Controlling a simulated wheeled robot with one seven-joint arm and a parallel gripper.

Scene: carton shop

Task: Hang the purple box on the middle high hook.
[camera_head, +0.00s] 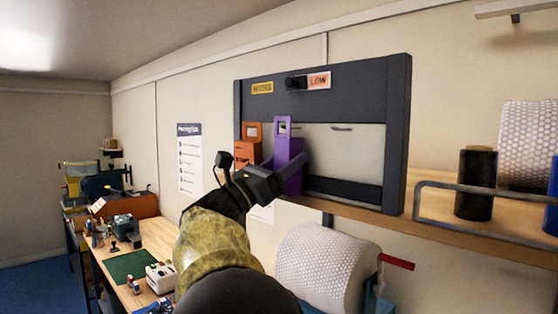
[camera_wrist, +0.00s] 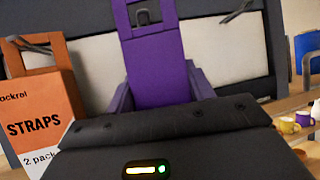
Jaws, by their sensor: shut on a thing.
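The purple box (camera_head: 291,160) is upright in front of the dark-framed hook panel. My gripper (camera_head: 281,180) is shut on its lower part. In the wrist view, the purple box (camera_wrist: 158,70) has a hang tab with a window at the top. A dark hook (camera_wrist: 143,16), apparently the middle one, shows in that window; I cannot tell whether it passes through or sits behind. Another hook (camera_wrist: 237,12) to the right is bare, and it also shows in the head view (camera_head: 341,128). The purple box's lower end is hidden by my gripper.
An orange STRAPS box (camera_wrist: 38,105) hangs on the left hook, close beside the purple box; the head view also shows it (camera_head: 247,152). The panel (camera_head: 398,135) carries yellow and pink labels. A shelf with a dark roll (camera_head: 475,185) and metal rail lies right. A workbench (camera_head: 150,245) stands lower left.

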